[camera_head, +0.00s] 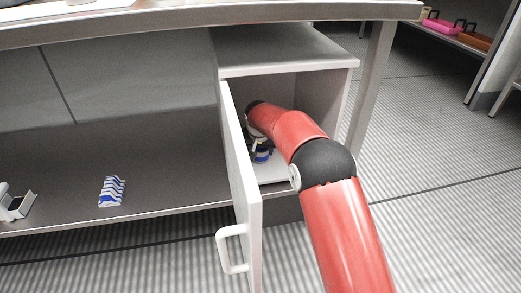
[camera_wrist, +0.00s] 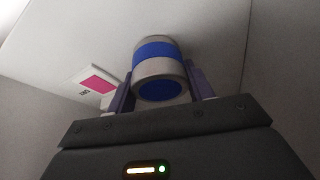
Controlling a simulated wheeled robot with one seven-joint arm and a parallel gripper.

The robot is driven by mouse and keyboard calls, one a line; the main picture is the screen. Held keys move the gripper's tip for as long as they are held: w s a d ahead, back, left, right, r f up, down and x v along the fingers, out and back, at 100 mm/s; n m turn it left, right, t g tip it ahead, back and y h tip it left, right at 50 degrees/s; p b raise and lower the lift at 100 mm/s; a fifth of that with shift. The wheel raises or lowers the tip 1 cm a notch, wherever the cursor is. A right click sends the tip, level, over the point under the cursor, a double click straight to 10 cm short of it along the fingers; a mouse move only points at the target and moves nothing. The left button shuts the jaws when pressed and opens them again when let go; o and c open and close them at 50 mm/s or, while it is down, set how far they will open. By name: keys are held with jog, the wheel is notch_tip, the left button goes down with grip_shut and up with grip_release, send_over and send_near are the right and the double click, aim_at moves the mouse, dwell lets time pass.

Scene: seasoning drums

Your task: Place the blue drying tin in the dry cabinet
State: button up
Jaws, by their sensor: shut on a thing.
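The blue drying tin (camera_wrist: 158,67) is a pale cylinder with a blue band and a blue end. In the wrist view it sits between the two fingers of my gripper (camera_wrist: 160,88), which is shut on it. In the head view the tin (camera_head: 262,154) shows small and partly hidden behind my arm, inside the dry cabinet (camera_head: 288,70). My gripper is inside the cabinet too, mostly hidden by the arm. The cabinet door (camera_head: 243,190) stands open towards the front. I cannot tell whether the tin touches the cabinet floor.
A pink label (camera_wrist: 98,84) is on a pale cabinet surface. The white door handle (camera_head: 230,250) juts out left of my arm. A blue-and-white striped packet (camera_head: 112,191) and a small white device (camera_head: 14,204) are on the lower shelf (camera_head: 165,180). A table leg (camera_head: 372,85) stands right of the cabinet.

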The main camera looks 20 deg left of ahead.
aim_at(260, 153)
jog(key=o, duration=1)
jog(key=p+v, duration=0.1)
jog(key=v, duration=0.6)
jog(key=shift+s+r, duration=0.1)
jog(key=shift+r, duration=0.2)
